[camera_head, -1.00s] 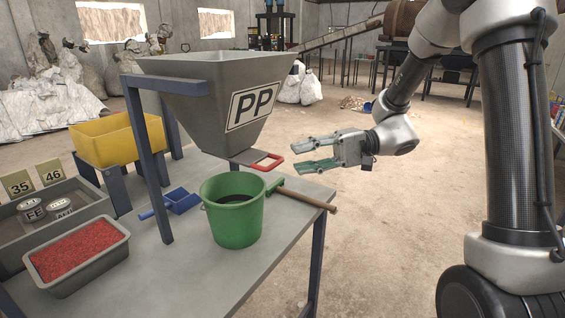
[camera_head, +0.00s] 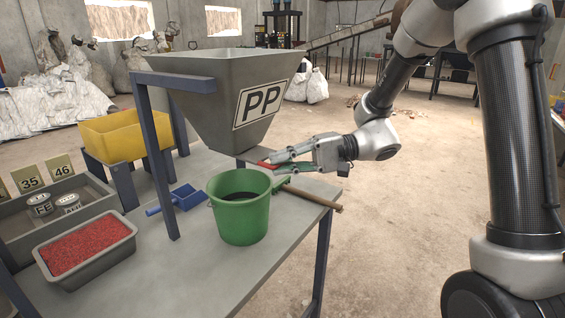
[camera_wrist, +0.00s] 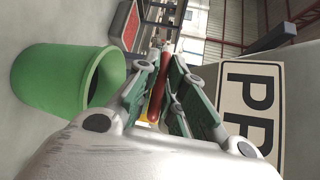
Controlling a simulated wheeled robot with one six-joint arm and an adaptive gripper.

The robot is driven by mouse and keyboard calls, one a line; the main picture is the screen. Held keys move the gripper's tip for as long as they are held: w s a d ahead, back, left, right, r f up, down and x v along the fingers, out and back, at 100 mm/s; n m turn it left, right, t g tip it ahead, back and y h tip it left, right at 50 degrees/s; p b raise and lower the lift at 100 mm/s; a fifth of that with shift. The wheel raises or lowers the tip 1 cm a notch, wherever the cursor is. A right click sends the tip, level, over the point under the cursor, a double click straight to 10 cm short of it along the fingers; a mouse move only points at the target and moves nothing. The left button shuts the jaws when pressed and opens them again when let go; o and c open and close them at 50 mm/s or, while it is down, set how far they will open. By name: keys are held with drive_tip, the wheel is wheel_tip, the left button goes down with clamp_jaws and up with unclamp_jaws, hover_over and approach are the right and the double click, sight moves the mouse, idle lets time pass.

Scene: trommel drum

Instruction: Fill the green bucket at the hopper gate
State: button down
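The green bucket (camera_head: 240,222) stands upright on the table below the PP hopper (camera_head: 205,95), with a dark inside. It also shows in the wrist view (camera_wrist: 45,80). The hopper gate's red handle (camera_head: 266,164) sticks out below the hopper, above the bucket's right rim. My gripper (camera_head: 273,161) is at this handle from the right. In the wrist view, the red handle (camera_wrist: 164,95) lies between my green-padded fingers (camera_wrist: 163,80), which look spread around it. Part of the handle is hidden by the fingers in the head view.
A grey tub of red granules (camera_head: 125,250) stands front left. A blue hopper post (camera_head: 160,160) rises from the table.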

drive_tip(key=s+d, duration=0.2)
drive_tip(key=d, duration=0.1)
drive_tip(key=shift+s+d+f, duration=0.1)
drive_tip(key=shift+s+d, duration=0.15)
drive_tip(key=shift+s, duration=0.1)
drive_tip(key=c, duration=1.5)
unclamp_jaws()
drive_tip(key=shift+w, duration=0.1)
drive_tip(key=d, duration=0.4)
drive_tip(key=w+d+r, duration=0.1)
drive_tip(key=d, duration=0.6)
drive_tip(key=shift+w+d+r, duration=0.25)
drive_tip(key=shift+d+r, duration=0.1)
